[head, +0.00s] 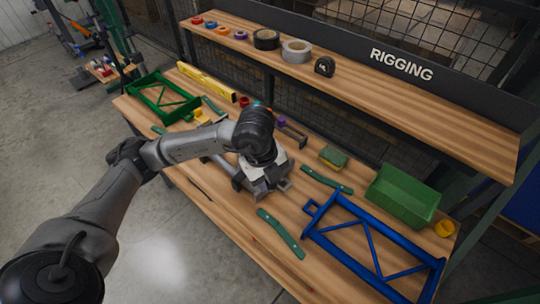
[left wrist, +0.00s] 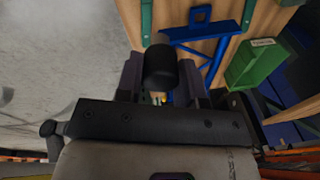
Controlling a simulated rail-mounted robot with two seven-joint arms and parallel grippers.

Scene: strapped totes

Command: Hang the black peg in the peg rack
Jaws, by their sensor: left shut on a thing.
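My left gripper (head: 264,190) is low over the middle of the wooden workbench in the head view, pointing down. In the left wrist view, my left gripper (left wrist: 160,82) is shut on a black cylinder, the black peg (left wrist: 160,62), with its rounded end toward the camera. The peg cannot be made out in the head view, where the gripper and arm hide it. A dark bracket-like piece (head: 292,133) stands behind the gripper; I cannot tell whether it is the peg rack. My right gripper is not in view.
A blue frame (head: 365,235), green straps (head: 281,234), a green bin (head: 402,196) and a sponge (head: 333,157) are right of the gripper. A green frame (head: 162,97) and yellow level (head: 206,82) lie left. A shelf (head: 440,105) with tape rolls overhangs the back.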

